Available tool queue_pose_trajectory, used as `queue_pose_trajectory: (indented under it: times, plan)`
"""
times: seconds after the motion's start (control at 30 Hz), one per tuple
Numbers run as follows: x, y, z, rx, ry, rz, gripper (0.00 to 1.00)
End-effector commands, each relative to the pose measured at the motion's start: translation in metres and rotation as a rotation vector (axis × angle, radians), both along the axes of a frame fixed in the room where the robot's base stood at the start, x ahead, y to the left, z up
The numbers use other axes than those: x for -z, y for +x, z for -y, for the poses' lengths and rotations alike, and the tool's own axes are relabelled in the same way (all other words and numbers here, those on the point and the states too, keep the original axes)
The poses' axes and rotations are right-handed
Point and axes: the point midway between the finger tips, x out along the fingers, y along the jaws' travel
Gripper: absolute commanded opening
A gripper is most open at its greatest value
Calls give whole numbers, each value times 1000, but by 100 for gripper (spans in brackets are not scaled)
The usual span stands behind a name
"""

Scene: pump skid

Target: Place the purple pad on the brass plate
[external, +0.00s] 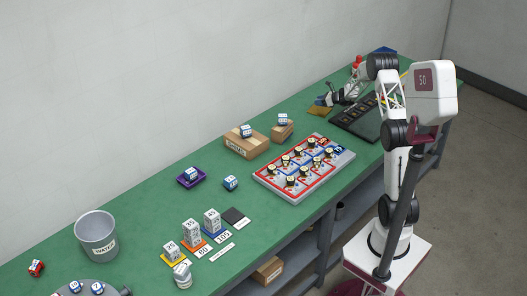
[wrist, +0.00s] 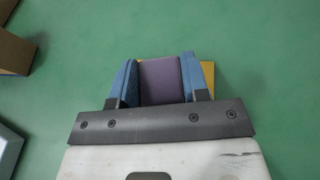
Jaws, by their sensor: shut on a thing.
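My gripper (external: 328,99) is low over the far part of the green bench. In the wrist view my gripper (wrist: 160,66) has its two blue fingers shut on the purple pad (wrist: 160,82), one on each side. The brass plate (external: 319,110) lies on the bench just beside and below the gripper. I cannot tell whether the pad touches the plate. The pad is too small to make out in the external view.
A cardboard box (external: 246,146) and a smaller wooden block (external: 283,131) stand left of the plate. A red-bordered tray (external: 260,178) with several pieces and a dark tray (external: 365,128) lie nearer. A purple base (external: 181,182) carries a white-blue block. Bare green bench surrounds the plate.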

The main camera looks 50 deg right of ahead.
Motion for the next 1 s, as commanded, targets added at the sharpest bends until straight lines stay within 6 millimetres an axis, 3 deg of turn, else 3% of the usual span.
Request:
queue_pose_trajectory:
  times: [0.4, 0.87, 0.9, 1.0]
  plan:
    - [34, 0, 0, -1, 0, -1, 19]
    - [38, 0, 0, 0, 0, 0, 19]
    - [38, 0, 0, 0, 0, 0, 44]
    - [38, 0, 0, 0, 0, 0, 59]
